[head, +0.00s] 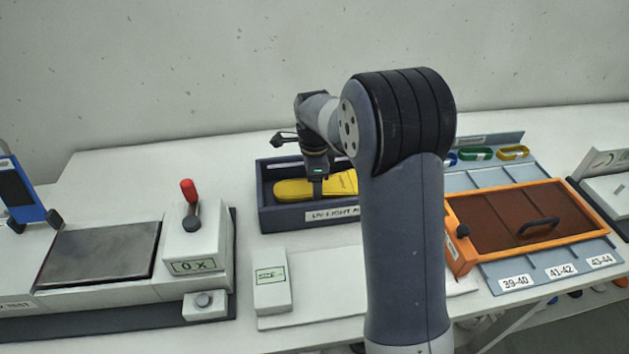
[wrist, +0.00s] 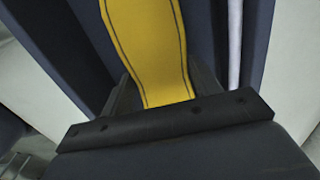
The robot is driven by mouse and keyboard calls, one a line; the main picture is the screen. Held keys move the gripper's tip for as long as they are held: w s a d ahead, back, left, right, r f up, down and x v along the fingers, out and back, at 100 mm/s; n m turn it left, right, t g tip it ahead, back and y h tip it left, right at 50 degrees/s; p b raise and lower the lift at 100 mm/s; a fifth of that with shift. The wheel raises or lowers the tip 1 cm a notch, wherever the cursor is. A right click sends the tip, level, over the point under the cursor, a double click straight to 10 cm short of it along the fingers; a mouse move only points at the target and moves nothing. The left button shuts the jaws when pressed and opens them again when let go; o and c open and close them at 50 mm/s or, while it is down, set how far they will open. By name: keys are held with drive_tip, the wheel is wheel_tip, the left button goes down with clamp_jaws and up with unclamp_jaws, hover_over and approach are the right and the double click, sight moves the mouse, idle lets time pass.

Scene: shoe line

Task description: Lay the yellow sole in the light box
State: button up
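The yellow sole (head: 295,190) is inside the dark light box (head: 290,216), within its walls, with its long side running left to right in the head view. My gripper (head: 317,190) reaches down into the box over the middle of the sole. In the wrist view the sole (wrist: 150,45) passes between the two fingers of my gripper (wrist: 160,75), and both fingertips meet its edges. The gripper looks shut on it. Whether the sole touches the box floor is hidden. My arm covers the right end of the box.
A white press-like unit with a red-knobbed lever (head: 189,190) and a dark plate (head: 100,252) stand at left. A white slab (head: 320,290) lies in front of the box. An orange-framed brown lid (head: 500,222) covers part of a labelled grey tray at right.

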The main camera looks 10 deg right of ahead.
drive_tip(key=o, duration=0.6)
drive_tip(key=shift+c, duration=0.2)
drive_tip(key=shift+r, duration=0.15)
wheel_tip(320, 180, up, 11)
drive_tip(key=shift+f, duration=0.2)
wheel_tip(320, 180, down, 10)
drive_tip(key=shift+w+r+p, duration=0.1)
drive_tip(key=shift+p, duration=0.3)
drive_tip(key=shift+r+p, duration=0.35)
drive_tip(key=shift+r, duration=0.35)
